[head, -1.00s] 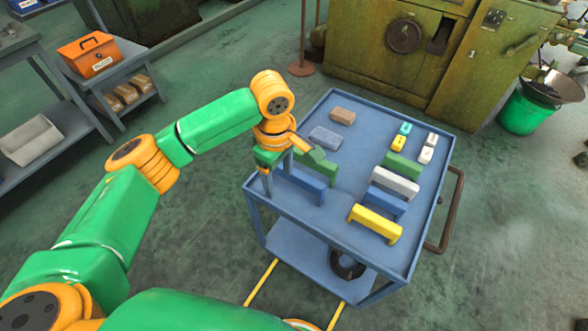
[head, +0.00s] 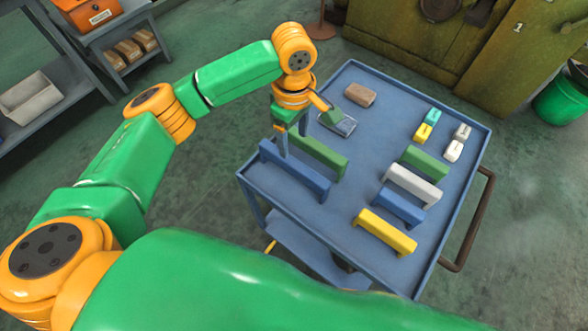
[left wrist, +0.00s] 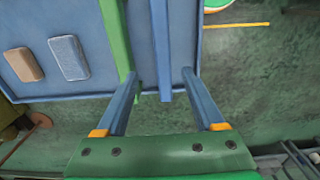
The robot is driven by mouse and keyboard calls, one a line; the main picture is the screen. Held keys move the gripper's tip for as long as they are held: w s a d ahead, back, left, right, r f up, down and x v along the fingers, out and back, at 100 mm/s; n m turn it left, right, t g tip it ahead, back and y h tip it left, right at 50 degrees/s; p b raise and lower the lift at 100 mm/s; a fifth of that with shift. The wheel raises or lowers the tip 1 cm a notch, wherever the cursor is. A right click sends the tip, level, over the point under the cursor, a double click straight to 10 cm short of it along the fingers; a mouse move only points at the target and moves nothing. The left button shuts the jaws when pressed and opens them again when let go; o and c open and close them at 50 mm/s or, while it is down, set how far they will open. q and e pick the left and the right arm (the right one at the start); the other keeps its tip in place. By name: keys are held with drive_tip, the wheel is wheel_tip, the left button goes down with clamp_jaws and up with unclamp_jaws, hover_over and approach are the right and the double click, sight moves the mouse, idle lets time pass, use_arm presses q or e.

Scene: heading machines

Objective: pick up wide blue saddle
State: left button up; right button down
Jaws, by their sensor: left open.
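The wide blue saddle (head: 296,172) is the long blue bar by the cart's left edge. My left gripper (head: 290,141) is open, fingers pointing down, above the far end of this saddle. In the left wrist view, the blue saddle (left wrist: 161,40) shows between the open fingers of the left gripper (left wrist: 159,73). A long green saddle (left wrist: 115,38) lies beside it, close to the left finger; it also shows in the head view (head: 320,154). I cannot tell how high the fingertips are above the cart top. My right gripper is not in view.
The blue cart (head: 345,215) also carries a yellow saddle (head: 384,233), a shorter blue one (head: 400,207), a white one (head: 412,184), a shorter green one (head: 424,163) and several small blocks. A brown block (head: 360,95) lies at the back. The cart's middle is clear.

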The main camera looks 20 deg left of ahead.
sight(294, 159)
use_arm(q)
wheel_tip(294, 159, down, 6)
drive_tip(key=b, duration=0.4)
drive_tip(key=shift+w+r, duration=0.1)
drive_tip(key=shift+r, duration=0.05)
drive_tip(key=shift+w+f, duration=0.15)
drive_tip(key=shift+f, duration=0.5)
drive_tip(key=f, duration=0.2)
drive_tip(key=s+f, duration=0.1)
drive_tip(key=f, duration=0.2)
drive_tip(key=shift+s+f, duration=0.1)
drive_tip(key=shift+f, duration=0.3)
clamp_jaws()
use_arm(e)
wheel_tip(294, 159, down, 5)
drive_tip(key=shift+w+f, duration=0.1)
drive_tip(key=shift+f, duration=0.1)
